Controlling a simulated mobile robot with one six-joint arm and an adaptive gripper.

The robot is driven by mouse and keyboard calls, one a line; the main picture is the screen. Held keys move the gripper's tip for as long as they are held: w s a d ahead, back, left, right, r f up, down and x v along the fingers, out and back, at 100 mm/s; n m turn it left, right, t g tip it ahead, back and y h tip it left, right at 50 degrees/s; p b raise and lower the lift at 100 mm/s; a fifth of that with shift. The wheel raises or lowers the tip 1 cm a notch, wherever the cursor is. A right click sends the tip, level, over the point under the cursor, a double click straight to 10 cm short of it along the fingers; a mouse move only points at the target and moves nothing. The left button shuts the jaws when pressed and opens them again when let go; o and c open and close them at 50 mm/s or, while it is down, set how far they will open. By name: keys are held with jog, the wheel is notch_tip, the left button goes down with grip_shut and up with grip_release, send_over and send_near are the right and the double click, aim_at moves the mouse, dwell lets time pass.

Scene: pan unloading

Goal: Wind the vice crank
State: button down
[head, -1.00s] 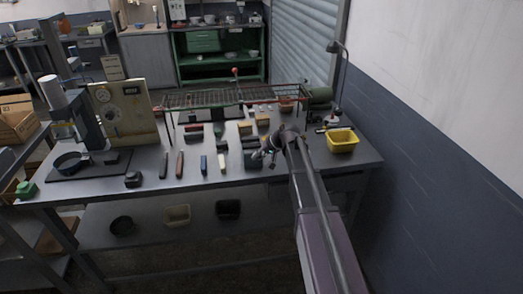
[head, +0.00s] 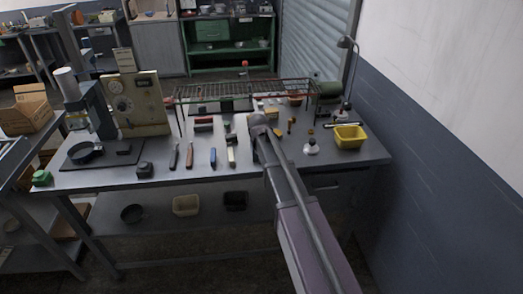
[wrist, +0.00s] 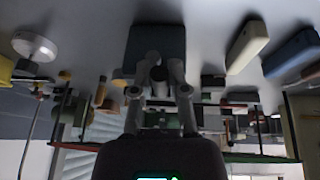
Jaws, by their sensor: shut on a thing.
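My gripper (wrist: 158,72) hangs over the workbench (head: 310,180), right of its middle in the head view. A dark teal block (wrist: 157,42), likely the vice, lies just beyond the fingertips. In the head view my arm hides the vice and the crank, and the fingertips (head: 260,122) are hard to make out. The crank's turn angle cannot be told.
A low wire rack (head: 245,91) on legs spans the back of the bench. A yellow bin (head: 349,138) and a small white-based item (head: 311,148) are to the right. Several hand tools, including a blue-handled one (head: 213,158), lie left. A drill press (head: 78,100) stands far left.

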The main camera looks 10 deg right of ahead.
dwell(0.4)
jog(key=c, duration=0.6)
grip_release()
jog(key=shift+c, duration=0.2)
jog(key=shift+d+y, duration=0.2)
jog(key=shift+y, duration=0.2)
